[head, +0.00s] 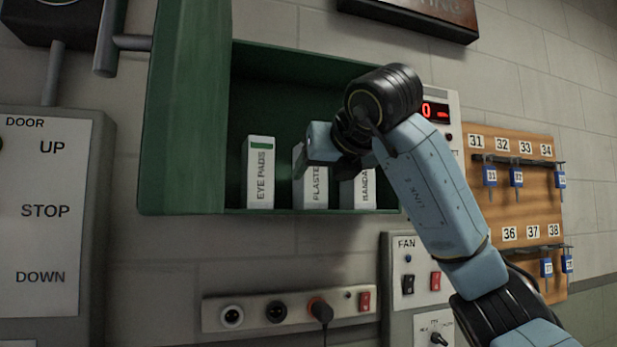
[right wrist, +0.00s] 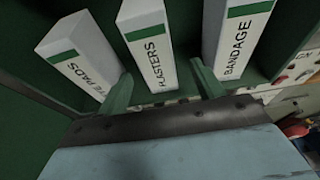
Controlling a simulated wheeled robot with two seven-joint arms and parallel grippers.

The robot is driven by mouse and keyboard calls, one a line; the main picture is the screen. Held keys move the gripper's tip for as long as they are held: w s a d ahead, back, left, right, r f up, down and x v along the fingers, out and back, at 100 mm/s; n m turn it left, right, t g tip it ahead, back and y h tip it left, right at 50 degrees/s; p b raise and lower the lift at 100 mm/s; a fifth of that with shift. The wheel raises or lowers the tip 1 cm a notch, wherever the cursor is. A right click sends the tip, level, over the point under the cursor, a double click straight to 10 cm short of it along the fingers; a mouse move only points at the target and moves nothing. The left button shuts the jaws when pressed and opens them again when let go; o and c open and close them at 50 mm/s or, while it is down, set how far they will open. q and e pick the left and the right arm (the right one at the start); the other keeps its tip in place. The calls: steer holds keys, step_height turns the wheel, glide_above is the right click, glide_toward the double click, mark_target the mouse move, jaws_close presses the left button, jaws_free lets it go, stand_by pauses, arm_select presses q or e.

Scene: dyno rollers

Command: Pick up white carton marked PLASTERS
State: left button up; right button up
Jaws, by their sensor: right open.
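The white carton marked PLASTERS (head: 310,190) stands upright in the green wall cabinet (head: 185,130), between two other cartons. Its upper part is partly hidden by my right gripper (head: 318,160) in the head view. In the right wrist view the PLASTERS carton (right wrist: 150,50) shows its green band and lettering, between the two green fingers of my right gripper (right wrist: 163,88). The fingers are apart, one on each side of its lower end in the picture. I cannot tell whether either finger touches it. My left gripper is not in view.
A carton marked EYE PADS (head: 260,175) stands to the left and a carton marked BANDAGE (right wrist: 235,40) to the right, with narrow gaps. The cabinet's open door is at the left. A socket strip (head: 290,312), fan switch box (head: 408,262) and key board (head: 520,210) are nearby.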

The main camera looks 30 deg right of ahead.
mark_target(317, 176)
steer(key=shift+w+d+f, duration=0.15)
steer(key=shift+w+f, duration=0.05)
steer(key=shift+w, duration=0.7)
steer(key=shift+p+x, duration=0.35)
steer(key=shift+x, duration=0.4)
steer(key=x, duration=0.3)
steer(key=shift+w+r+p, duration=0.1)
steer(key=shift+w+p, duration=0.25)
steer(key=shift+w, duration=0.2)
steer(key=shift+c, duration=0.6)
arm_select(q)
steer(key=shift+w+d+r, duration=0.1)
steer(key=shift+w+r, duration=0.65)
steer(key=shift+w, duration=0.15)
arm_select(e)
steer(key=c, duration=1)
